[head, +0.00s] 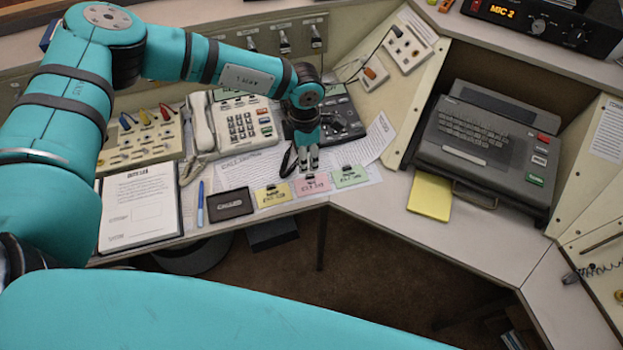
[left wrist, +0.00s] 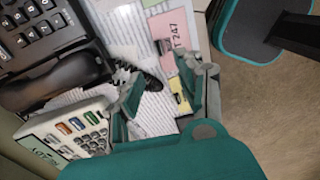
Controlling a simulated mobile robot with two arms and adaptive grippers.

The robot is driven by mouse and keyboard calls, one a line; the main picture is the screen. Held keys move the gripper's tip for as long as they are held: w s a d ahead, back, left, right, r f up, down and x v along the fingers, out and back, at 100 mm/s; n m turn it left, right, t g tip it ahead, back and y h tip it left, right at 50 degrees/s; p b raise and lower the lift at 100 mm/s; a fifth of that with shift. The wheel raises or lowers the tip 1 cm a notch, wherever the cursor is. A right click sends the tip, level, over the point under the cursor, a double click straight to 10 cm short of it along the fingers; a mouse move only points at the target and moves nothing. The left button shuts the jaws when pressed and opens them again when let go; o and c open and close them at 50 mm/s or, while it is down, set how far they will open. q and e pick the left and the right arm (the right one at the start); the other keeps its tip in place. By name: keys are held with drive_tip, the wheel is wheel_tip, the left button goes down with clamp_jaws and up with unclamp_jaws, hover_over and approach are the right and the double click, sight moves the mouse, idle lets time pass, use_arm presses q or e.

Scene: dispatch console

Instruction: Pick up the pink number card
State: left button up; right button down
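The pink number card (head: 313,184) lies near the front edge of the desk, between a yellow card (head: 273,195) and a green card (head: 350,177). A dark clip shows at its back edge. My left gripper (head: 307,160) is just behind and above the pink card in the head view, pointing down. In the left wrist view the left gripper (left wrist: 168,82) is open, its fingers apart with nothing held. The pink card (left wrist: 181,60) shows beyond the fingers, partly covered by one of them, and the yellow card (left wrist: 180,97) shows between them. My right gripper is not in view.
A white desk phone (head: 240,124) and a dark phone (head: 342,120) stand behind the cards. A black wallet-like item (head: 230,204), blue pen (head: 200,203) and log pad (head: 140,205) lie to the left. A yellow pad (head: 429,196) and a keyboard terminal (head: 485,140) are to the right.

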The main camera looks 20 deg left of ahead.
sight(307, 175)
use_arm(q)
drive_tip(key=shift+f, duration=0.75)
wheel_tip(307, 175, down, 4)
drive_tip(key=shift+d+f+p, duration=0.1)
drive_tip(key=shift+d+p, duration=0.05)
drive_tip(key=shift+p, duration=0.55)
drive_tip(key=shift+f, duration=0.6)
clamp_jaws()
